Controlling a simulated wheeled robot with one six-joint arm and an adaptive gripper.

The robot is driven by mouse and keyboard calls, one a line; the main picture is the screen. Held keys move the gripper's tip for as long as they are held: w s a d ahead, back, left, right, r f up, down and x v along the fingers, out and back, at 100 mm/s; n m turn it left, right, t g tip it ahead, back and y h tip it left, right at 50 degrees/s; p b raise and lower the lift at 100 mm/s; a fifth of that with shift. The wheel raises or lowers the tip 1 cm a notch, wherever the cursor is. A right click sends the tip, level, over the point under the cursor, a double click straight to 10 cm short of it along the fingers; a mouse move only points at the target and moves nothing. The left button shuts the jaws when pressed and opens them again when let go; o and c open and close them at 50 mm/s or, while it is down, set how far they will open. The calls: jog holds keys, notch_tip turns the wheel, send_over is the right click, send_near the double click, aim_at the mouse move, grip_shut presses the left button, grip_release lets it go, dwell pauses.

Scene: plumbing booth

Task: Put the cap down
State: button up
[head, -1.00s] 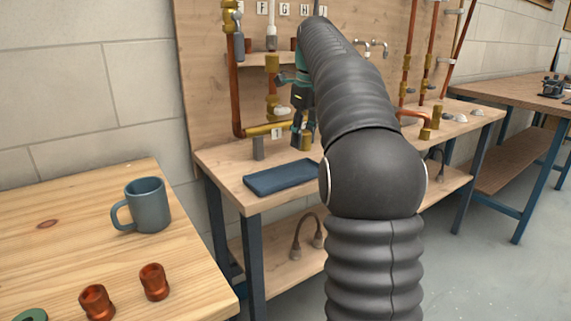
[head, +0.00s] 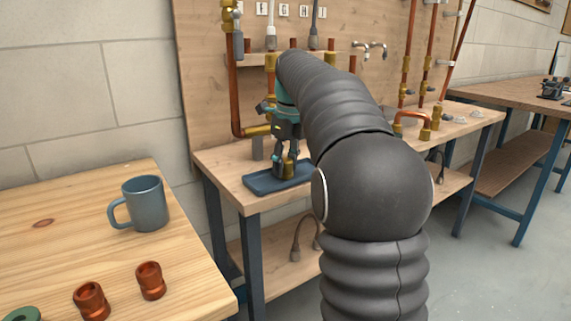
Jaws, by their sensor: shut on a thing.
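My gripper (head: 286,160) is in the head view, pointing down over the dark blue tray (head: 258,187) on the workbench. It is shut on a brass-coloured cap (head: 289,168), of which only a part shows between the fingers. The cap is at the tray's right part, low over it or touching it; I cannot tell which. My arm hides the right end of the tray and part of the pipework behind.
Brass and copper pipework (head: 233,85) stands on the board behind the bench (head: 215,163). On the wooden table at left are a blue-grey mug (head: 148,205) and two copper fittings (head: 91,300). The tray's left part is bare.

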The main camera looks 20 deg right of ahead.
aim_at(289, 161)
jog(key=shift+f, duration=0.15)
jog(key=o, duration=1.2)
jog(key=r, duration=0.4)
jog(key=s+r+p, duration=0.1)
jog(key=r, duration=0.7)
jog(key=shift+s+d+r, duration=0.1)
jog(key=shift+s+d, duration=0.05)
jog(key=shift+d, duration=0.2)
jog(key=shift+a, duration=0.1)
